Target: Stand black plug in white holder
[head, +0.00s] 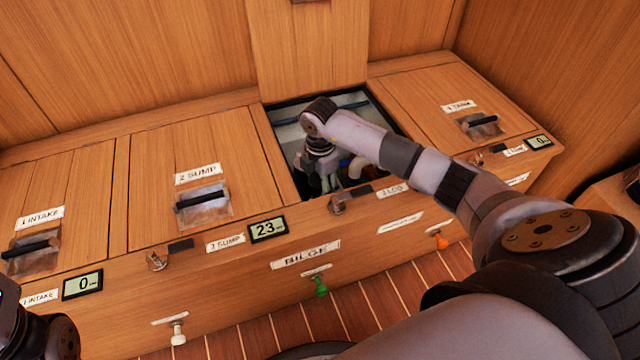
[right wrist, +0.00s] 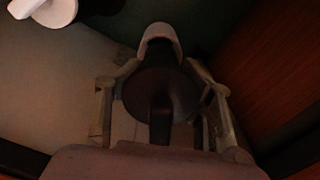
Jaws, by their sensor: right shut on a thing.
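My right gripper (head: 329,182) reaches down into the open compartment under the raised lid, and its jaws are small and partly hidden in the head view. In the right wrist view my right gripper (right wrist: 160,70) is shut on a dark round piece with a stem, which looks like the black plug (right wrist: 158,95). A pale arched piece (right wrist: 160,38) shows just beyond the plug; I cannot tell whether it touches it. A white rounded part (right wrist: 45,10) at the upper left may be the white holder.
The compartment's front wooden edge (head: 350,197) and side walls stand close around my right arm. Closed lids with black handles, 2 SUMP (head: 203,200) and 4 (head: 478,122), flank it. A pale curved pipe (head: 357,170) is inside. The wrist view is dark.

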